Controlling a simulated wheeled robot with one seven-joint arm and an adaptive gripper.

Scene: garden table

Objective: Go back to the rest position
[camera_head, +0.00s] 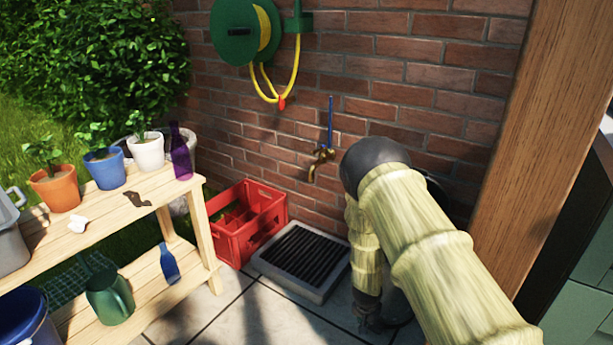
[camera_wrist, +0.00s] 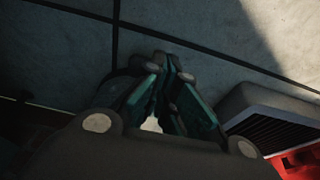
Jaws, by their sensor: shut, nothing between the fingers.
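My arm reaches down from the right in the head view, in front of the brick wall. My gripper (camera_head: 368,318) hangs low over the paving, right of the drain grate. In the wrist view my gripper (camera_wrist: 172,75) points at grey paving slabs, its green-sided fingers meeting at the tips with nothing between them. The head view shows the fingertips only small and dark.
A wooden potting table (camera_head: 205,240) with plant pots and bottles stands at the left. A red crate (camera_head: 233,245) and a drain grate (camera_head: 300,262) are beside the wall. A brass tap (camera_head: 318,163) is close to my arm; a wooden post (camera_head: 535,140) stands right.

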